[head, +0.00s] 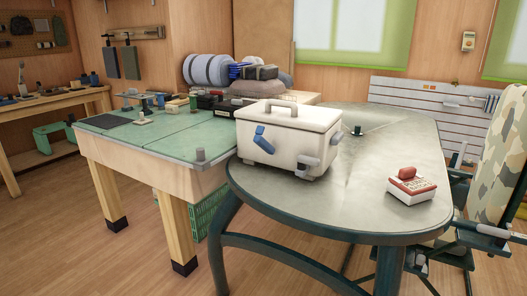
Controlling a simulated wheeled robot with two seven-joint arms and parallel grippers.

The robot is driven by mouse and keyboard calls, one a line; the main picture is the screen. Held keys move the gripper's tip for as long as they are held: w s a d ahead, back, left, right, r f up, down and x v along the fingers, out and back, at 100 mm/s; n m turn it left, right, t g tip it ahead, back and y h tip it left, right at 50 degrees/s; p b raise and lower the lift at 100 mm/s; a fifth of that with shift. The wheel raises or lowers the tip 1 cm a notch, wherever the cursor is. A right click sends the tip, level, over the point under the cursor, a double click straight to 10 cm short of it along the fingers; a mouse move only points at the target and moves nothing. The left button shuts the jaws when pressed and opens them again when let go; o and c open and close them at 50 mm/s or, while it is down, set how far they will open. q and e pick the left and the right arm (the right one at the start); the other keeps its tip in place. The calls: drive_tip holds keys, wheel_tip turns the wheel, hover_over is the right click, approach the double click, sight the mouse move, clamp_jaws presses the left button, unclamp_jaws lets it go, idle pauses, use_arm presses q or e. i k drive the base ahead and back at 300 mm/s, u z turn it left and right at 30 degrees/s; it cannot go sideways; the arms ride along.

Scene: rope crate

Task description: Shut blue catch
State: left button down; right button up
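A white cooler-like crate (283,140) stands on the round-ended grey table, with its lid down and a grey handle on top. The blue catch (264,138) is on the left part of its front wall, tilted, and appears to stand out from the wall. A grey catch (308,164) sits lower on the right part of the front wall. Neither of my grippers is in view, and nothing touches the blue catch.
The grey table (385,155) is mostly clear around the crate. A red and white box-like device (411,187) lies near its right edge. A green-topped workbench (150,135) with small tools adjoins on the left. A camouflage chair (503,155) is at right.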

sight(258, 139)
drive_tip(key=u, duration=1.8)
drive_tip(key=i, duration=1.85)
drive_tip(key=z, duration=1)
